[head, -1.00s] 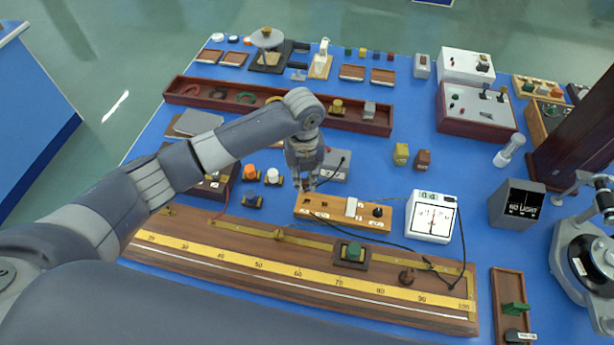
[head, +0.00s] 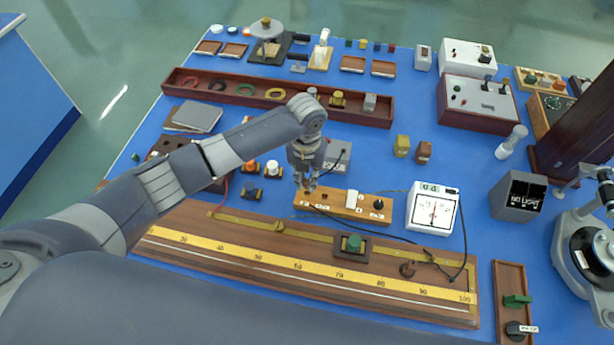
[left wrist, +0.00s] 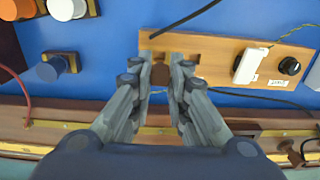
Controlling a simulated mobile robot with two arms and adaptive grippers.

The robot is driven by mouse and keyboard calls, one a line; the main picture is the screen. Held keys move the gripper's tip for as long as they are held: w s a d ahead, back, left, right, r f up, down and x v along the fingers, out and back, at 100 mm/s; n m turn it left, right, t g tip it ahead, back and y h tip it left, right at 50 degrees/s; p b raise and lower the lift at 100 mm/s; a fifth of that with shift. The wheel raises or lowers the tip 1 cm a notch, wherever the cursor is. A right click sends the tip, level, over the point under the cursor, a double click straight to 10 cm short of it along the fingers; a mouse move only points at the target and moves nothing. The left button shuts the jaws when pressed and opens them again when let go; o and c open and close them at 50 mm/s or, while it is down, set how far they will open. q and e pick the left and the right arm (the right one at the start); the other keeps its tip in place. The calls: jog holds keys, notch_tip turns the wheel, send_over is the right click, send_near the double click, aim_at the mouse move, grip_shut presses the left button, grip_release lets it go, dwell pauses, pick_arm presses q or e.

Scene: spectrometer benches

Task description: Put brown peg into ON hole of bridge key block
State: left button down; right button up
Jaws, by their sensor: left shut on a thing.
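The bridge key block (head: 335,202) is a light wooden bar with a white switch and a black knob at its right part, behind the long ruled board. It also shows in the left wrist view (left wrist: 218,48). My left gripper (head: 306,187) is over the left end of the block. In the left wrist view, its fingers (left wrist: 160,78) are closed around a small brown peg (left wrist: 160,74). The peg is right at the block's left part, near dark openings. The fingers hide the peg's lower end, so I cannot tell whether it is in a hole. My right gripper is not in view.
The ruled wooden board (head: 300,262) lies in front of the block. A white meter (head: 433,212) stands to its right, with black cables nearby. Orange and white terminals (head: 272,168) are left of the gripper. Blue table is clear behind the block, to the right.

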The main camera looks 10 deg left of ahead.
aim_at(307, 187)
pick_arm(q)
jog(key=shift+f+b, duration=0.95)
jog(key=shift+f, duration=0.3)
jog(key=shift+f+b, duration=0.5)
jog(key=shift+f, duration=0.4)
jog(key=c, duration=1.4)
grip_release()
jog(key=shift+c, duration=0.2)
notch_tip(307, 187, up, 12)
